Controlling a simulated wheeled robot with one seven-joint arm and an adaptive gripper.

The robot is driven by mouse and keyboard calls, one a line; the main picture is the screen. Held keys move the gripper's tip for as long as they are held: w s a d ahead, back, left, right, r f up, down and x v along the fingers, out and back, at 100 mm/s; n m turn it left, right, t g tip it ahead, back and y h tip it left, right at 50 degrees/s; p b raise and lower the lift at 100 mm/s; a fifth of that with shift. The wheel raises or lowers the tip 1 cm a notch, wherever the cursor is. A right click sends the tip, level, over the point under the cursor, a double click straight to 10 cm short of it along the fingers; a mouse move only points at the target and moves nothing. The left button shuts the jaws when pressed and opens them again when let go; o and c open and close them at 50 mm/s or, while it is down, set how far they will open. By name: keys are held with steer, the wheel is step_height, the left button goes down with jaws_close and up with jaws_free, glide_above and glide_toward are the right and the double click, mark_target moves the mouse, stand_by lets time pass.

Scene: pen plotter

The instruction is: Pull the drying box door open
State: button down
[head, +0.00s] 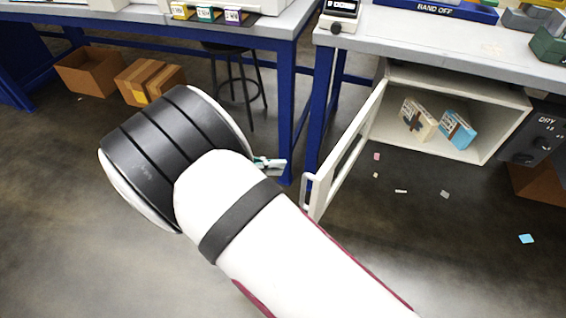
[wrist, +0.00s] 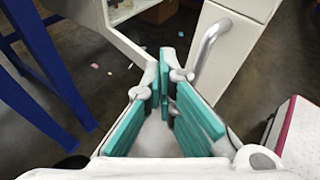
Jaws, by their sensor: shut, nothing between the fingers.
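The drying box (head: 515,123) is a pale open-fronted box under the right workbench, with two small cartons (head: 438,122) inside. Its white framed door (head: 352,143) stands swung wide open, out from the box's left side towards me. The door's handle (head: 307,191) is on its free end; in the wrist view it shows as a curved grey bar (wrist: 206,48). My gripper (wrist: 166,62) is shut and empty, its teal-padded fingers close to the handle's left side; I cannot tell whether they touch it. In the head view my wrist hides most of it.
A dark control panel marked DRY (head: 541,135) is right of the box. Blue bench legs (head: 318,115) stand behind the door. A black stool (head: 240,80) and cardboard boxes (head: 150,80) are at back left.

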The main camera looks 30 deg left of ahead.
step_height(320, 180, up, 16)
steer(key=s+d+m+g+y+p, duration=0.2)
steer(key=m+g+y+p, duration=0.7)
steer(key=p, duration=0.5)
steer(key=d+f+m+h+b, duration=0.1)
steer(key=d+f+b, duration=0.1)
steer(key=d+f, duration=0.4)
steer(key=shift+s+f+g+b, duration=0.2)
steer(key=shift+f+g+b, duration=0.15)
steer(key=shift+f, duration=1.35)
steer(key=d+n+p, duration=0.1)
steer(key=d+n, duration=0.1)
steer(key=d, duration=0.6)
steer(key=shift+s, duration=0.35)
